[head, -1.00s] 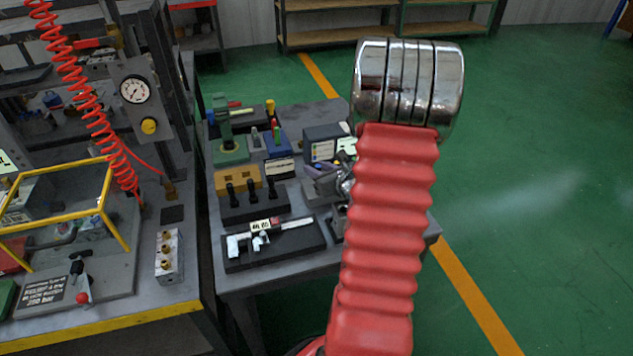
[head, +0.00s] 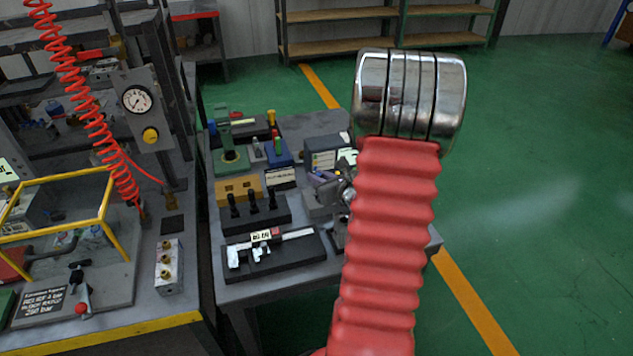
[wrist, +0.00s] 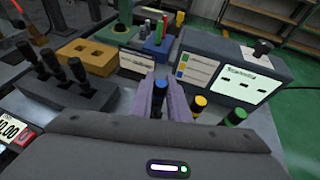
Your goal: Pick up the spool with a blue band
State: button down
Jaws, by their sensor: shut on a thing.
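In the wrist view, my gripper (wrist: 161,102) is shut on the spool with a blue band (wrist: 160,86), whose blue top shows between the two purple-grey fingers. The lower part of this spool is hidden by the fingers and the gripper housing, so I cannot tell whether it is clear of its support. A yellow-topped spool (wrist: 200,106) and a green-topped spool (wrist: 235,117) stand to its right. In the head view, my gripper (head: 325,177) shows small over the bench, partly behind my red arm, and the held spool cannot be made out.
A labelled box (wrist: 230,68) stands just behind the spools. A yellow block (wrist: 93,54) and a black stand with dark pegs (wrist: 62,92) lie to the left. A caliper on a black base (head: 272,252) is at the bench's front. Green floor (head: 540,200) lies open at right.

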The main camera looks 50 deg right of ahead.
notch_tip(320, 180, up, 9)
jog(key=shift+r, duration=0.15)
dwell(0.4)
dwell(0.5)
